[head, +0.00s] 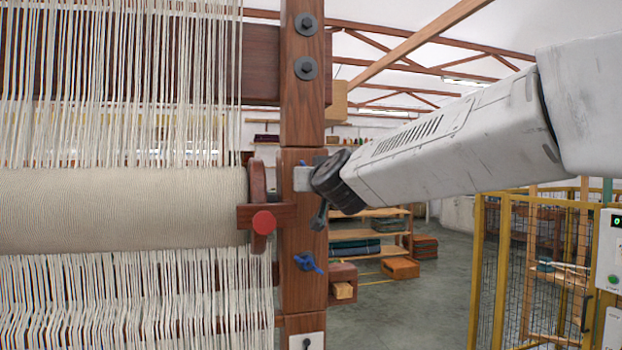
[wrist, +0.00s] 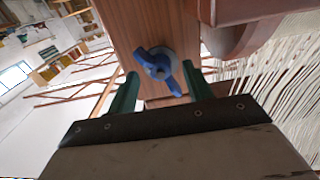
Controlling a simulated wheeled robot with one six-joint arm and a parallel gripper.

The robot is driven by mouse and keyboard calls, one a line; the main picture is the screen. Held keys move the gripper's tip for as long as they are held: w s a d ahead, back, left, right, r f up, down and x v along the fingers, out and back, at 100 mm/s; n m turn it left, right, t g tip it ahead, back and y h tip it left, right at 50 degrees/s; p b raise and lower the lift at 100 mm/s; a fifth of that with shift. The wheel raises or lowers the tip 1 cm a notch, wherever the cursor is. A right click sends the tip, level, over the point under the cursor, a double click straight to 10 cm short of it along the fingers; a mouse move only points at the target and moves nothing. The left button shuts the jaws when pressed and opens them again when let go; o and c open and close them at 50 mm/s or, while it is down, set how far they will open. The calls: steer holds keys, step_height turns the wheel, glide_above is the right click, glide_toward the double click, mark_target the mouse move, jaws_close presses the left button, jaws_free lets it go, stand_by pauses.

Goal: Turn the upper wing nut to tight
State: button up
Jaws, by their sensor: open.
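A blue wing nut (wrist: 158,66) on a pale round washer shows in the wrist view, on the face of the wooden post. Its wings lie on a slant. My gripper (wrist: 160,72) is open, with one green finger on each side of this nut; I see no finger clearly touching it. In the head view my gripper (head: 319,188) is at the post's middle height and hides whatever lies behind it. Another blue wing nut (head: 307,262) sits lower on the same post (head: 303,125), below my gripper, its wings also slanted.
The loom's cloth roll (head: 120,208) and white warp threads lie left of the post. A red-ended peg (head: 263,222) sticks out close to the left of my gripper. Two dark bolts (head: 306,46) are higher on the post. A yellow cage (head: 530,265) stands at right.

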steer(key=shift+w+a, duration=0.2)
steer(key=shift+w, duration=0.45)
